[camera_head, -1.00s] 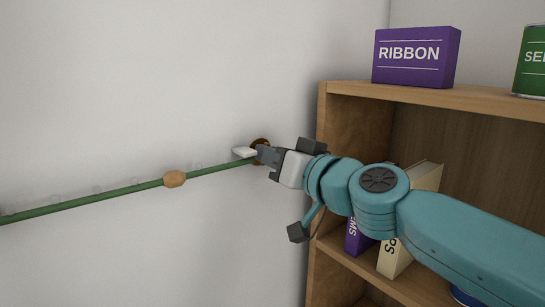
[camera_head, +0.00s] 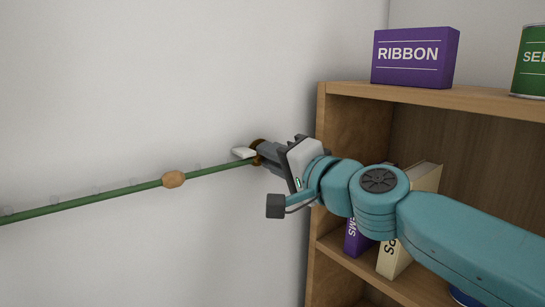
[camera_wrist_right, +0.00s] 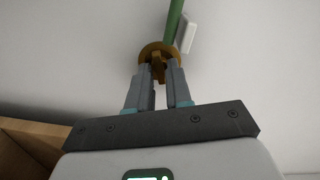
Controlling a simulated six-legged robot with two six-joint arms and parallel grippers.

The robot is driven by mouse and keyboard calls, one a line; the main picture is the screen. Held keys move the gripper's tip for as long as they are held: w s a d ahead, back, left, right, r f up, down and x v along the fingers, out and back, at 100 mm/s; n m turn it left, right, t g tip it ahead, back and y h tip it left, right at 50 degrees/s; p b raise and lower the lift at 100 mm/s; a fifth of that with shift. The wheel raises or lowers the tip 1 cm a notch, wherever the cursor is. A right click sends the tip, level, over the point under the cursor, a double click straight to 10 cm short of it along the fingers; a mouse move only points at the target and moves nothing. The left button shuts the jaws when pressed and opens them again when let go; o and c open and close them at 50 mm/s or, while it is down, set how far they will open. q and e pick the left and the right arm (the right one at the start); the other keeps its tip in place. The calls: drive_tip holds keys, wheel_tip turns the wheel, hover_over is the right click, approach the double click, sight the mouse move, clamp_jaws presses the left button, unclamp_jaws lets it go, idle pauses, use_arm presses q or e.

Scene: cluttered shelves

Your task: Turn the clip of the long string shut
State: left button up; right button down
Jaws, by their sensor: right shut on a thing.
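The long green string (camera_head: 100,199) runs along the white wall and rises to the right, with a tan bead (camera_head: 173,179) on it. At its right end is a round brown clip (camera_head: 257,148), which also shows in the right wrist view (camera_wrist_right: 151,51). A small white block (camera_head: 243,153) sits on the wall beside it. My right gripper (camera_head: 262,152) is at the clip. In the right wrist view its two fingers (camera_wrist_right: 160,76) are shut on the clip's brown tab. The fingers hide part of the clip in the head view. My left gripper is not in view.
A wooden shelf (camera_head: 322,150) stands just right of the clip, behind my right arm. A purple RIBBON box (camera_head: 415,57) and a green can (camera_head: 531,62) stand on top. A purple book and a cream book (camera_head: 396,258) stand inside.

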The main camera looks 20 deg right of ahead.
drive_tip(key=shift+m, duration=0.6)
drive_tip(key=c, duration=1.4)
unclamp_jaws()
drive_tip(key=shift+o, duration=0.2)
drive_tip(key=shift+d, duration=0.1)
drive_tip(key=shift+s, duration=0.1)
drive_tip(key=v, duration=1.6)
drive_tip(key=shift+s, duration=0.15)
drive_tip(key=shift+s, duration=0.1)
